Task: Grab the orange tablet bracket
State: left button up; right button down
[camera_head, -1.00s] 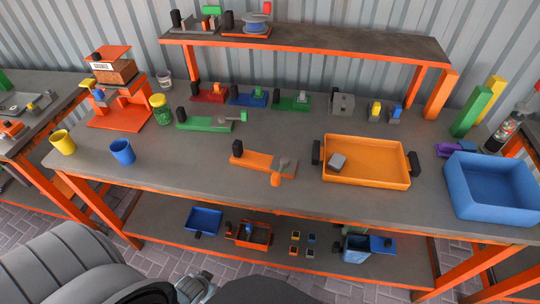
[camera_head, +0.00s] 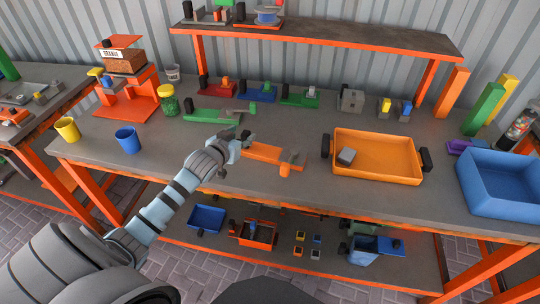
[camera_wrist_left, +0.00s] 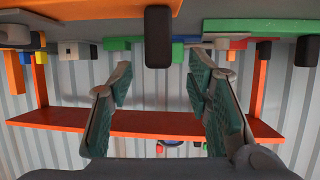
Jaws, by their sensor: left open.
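The orange tablet bracket (camera_head: 262,153) lies flat on the grey workbench (camera_head: 300,205), with a grey part at its right end. My right gripper is out of view.
A green bracket (camera_head: 215,116) lies just behind my left gripper. An orange tray (camera_head: 390,170) stands to the right, and a blue bin (camera_head: 500,190) farther right. Blue (camera_head: 128,142) and yellow (camera_head: 67,130) cups stand at the left. The bench front between is clear.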

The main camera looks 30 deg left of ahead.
aim_at(243, 136)
pick_arm(q)
jog(key=x, duration=0.4)
jog(key=shift+d+f+b, duration=0.15)
jog(key=shift+f+b, duration=0.2)
jog(key=shift+b, duration=0.05)
jog(key=shift+s, duration=0.2)
grip_shut()
jog(key=shift+r, duration=0.1)
